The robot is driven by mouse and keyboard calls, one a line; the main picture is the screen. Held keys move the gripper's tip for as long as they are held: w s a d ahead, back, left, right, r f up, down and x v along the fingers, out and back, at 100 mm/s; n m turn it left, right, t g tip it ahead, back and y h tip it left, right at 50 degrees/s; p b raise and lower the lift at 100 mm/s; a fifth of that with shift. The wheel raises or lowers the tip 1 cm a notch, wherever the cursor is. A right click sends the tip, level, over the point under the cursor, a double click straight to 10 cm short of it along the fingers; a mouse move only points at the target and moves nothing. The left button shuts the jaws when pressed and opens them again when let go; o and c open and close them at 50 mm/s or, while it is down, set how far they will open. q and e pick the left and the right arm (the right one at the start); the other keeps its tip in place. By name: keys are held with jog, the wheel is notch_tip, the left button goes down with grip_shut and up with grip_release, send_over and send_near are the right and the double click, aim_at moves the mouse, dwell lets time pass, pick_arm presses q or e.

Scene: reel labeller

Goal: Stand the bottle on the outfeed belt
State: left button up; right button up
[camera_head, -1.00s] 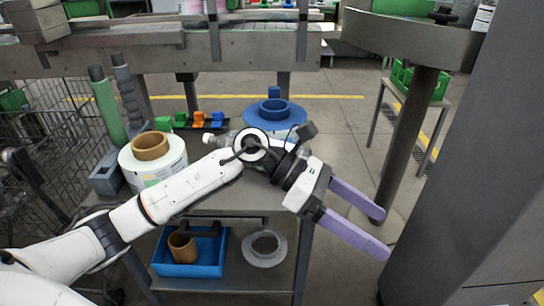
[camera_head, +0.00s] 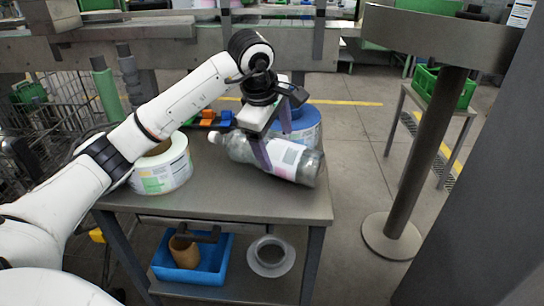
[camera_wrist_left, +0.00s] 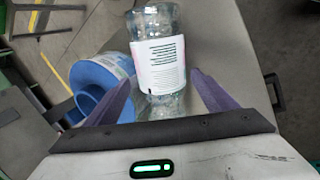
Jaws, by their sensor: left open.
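The clear bottle (camera_head: 300,162) lies on its side on the grey cart top, with its white cap to the left and its base to the right. It has a white and pink label. My left gripper (camera_head: 266,150) points down over the bottle's middle. Its purple fingers are open, and in the left wrist view the bottle (camera_wrist_left: 158,50) lies between the open fingers (camera_wrist_left: 165,98) with a gap on each side. The outfeed belt cannot be told for sure; a grey conveyor frame (camera_head: 150,47) runs along the back. My right gripper is not in view.
A white labelled reel (camera_head: 163,172) stands left of the bottle, and a blue reel (camera_head: 308,124) stands just behind it. A blue bin (camera_head: 215,262) and a grey ring (camera_head: 268,258) are on the lower shelf. A round post (camera_head: 420,155) stands to the right.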

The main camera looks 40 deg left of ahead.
pick_arm(q)
jog(key=x, duration=0.4)
jog(key=shift+f, duration=0.4)
jog(key=c, duration=1.8)
jog(key=shift+w+a+r, duration=0.1)
jog(key=shift+r, duration=0.2)
jog(key=shift+c, duration=0.2)
